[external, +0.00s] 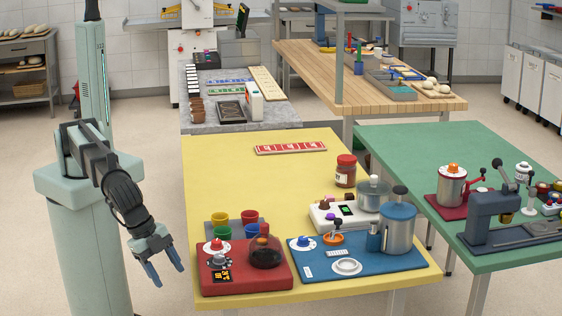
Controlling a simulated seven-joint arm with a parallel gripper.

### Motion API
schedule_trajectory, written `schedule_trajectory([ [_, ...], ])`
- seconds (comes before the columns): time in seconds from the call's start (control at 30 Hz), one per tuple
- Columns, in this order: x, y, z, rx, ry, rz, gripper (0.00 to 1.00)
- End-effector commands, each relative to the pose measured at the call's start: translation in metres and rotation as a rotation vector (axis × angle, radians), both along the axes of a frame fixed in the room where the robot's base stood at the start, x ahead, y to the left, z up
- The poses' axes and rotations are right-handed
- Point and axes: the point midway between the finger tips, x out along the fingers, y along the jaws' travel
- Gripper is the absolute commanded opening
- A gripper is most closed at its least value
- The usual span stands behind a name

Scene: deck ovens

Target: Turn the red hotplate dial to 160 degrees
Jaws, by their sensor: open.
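The red hotplate (245,284) sits at the front left corner of the yellow table. On its left side is a white round dial with a red knob (216,244); the knob's angle and any marks are too small to read. In front of it are a smaller grey-black control (217,260) and a dark display with orange characters (221,277), which I cannot read. A dark round vessel (265,253) with an orange-red top stands on the right of the hotplate. My gripper (168,276) is open and empty, left of the table edge, apart from the hotplate and pointing down.
Red, yellow, green and blue cups (221,217) stand behind the hotplate. A blue base (310,268) with a blue-knobbed dial and a large blue-lidded pot (399,232) is close on the right. A red-lidded jar (346,172) stands farther back. The yellow table's left rear area is clear.

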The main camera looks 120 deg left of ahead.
Motion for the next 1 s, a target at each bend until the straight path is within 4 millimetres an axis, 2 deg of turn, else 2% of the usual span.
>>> schedule_trajectory([
  [0.03, 0.006, 0.017, 0.017, -0.024, 0.012, 0.054, 0.61],
  [0.1, 0.008, 0.041, 0.033, -0.059, 0.042, 0.131, 0.61],
  [0.3, 0.007, 0.112, 0.074, -0.156, 0.14, 0.347, 0.61],
  [0.5, -0.002, 0.171, 0.11, -0.235, 0.229, 0.517, 0.61],
  [0.6, -0.007, 0.189, 0.122, -0.262, 0.257, 0.569, 0.61],
  [0.77, -0.011, 0.203, 0.132, -0.282, 0.282, 0.61, 0.61],
  [0.87, -0.012, 0.205, 0.129, -0.284, 0.287, 0.615, 0.61],
  [1.0, -0.013, 0.205, 0.114, -0.283, 0.288, 0.616, 0.61],
])
